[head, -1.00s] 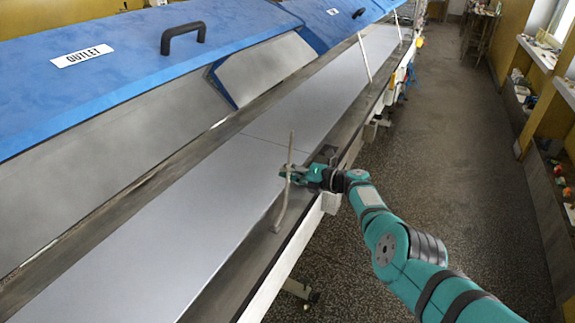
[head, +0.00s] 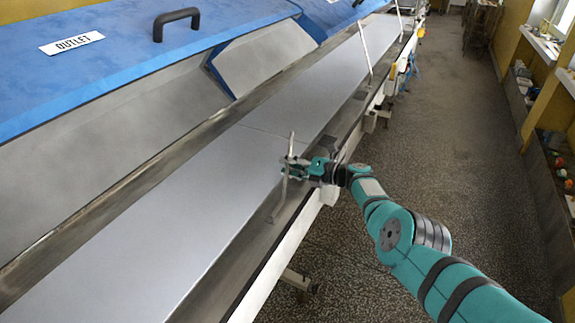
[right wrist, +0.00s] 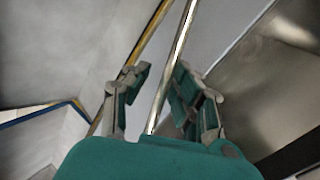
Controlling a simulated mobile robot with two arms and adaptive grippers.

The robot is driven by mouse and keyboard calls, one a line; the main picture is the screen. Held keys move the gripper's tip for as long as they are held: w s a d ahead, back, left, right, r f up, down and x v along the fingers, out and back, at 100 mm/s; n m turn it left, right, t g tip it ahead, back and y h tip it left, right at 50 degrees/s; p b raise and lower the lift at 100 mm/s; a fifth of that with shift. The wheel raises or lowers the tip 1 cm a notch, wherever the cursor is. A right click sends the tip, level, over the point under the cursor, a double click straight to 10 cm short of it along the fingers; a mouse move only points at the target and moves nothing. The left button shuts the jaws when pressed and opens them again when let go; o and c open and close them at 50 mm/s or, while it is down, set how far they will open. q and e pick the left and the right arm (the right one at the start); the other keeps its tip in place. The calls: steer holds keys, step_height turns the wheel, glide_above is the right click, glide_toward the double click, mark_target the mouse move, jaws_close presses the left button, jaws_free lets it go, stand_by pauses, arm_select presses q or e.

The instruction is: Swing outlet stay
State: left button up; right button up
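The outlet stay is a thin, pale metal rod (head: 279,202). In the head view it rises from the near rail of the long machine, on the side towards the aisle. My right gripper (head: 289,167) is at the upper part of the rod. In the right wrist view the rod (right wrist: 177,60) runs between the two fingers of my right gripper (right wrist: 160,85). The fingers stand apart, with a visible gap between the rod and the left finger; the rod lies closer to the right finger. The blue outlet lid (head: 75,75) with a black handle is at upper left. My left gripper is not in view.
A long grey panel (head: 190,195) runs beside the rail (head: 240,262). Another thin stay (head: 365,50) stands farther along the machine, near a second blue lid (head: 335,12). The floor aisle (head: 440,130) to the right is clear, with shelves (head: 548,165) along the wall.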

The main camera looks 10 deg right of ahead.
steer(key=shift+o, duration=0.5)
steer(key=shift+a, duration=0.25)
steer(key=shift+v, duration=0.75)
steer(key=v, duration=1)
steer(key=shift+d, duration=0.3)
steer(key=shift+s, duration=0.1)
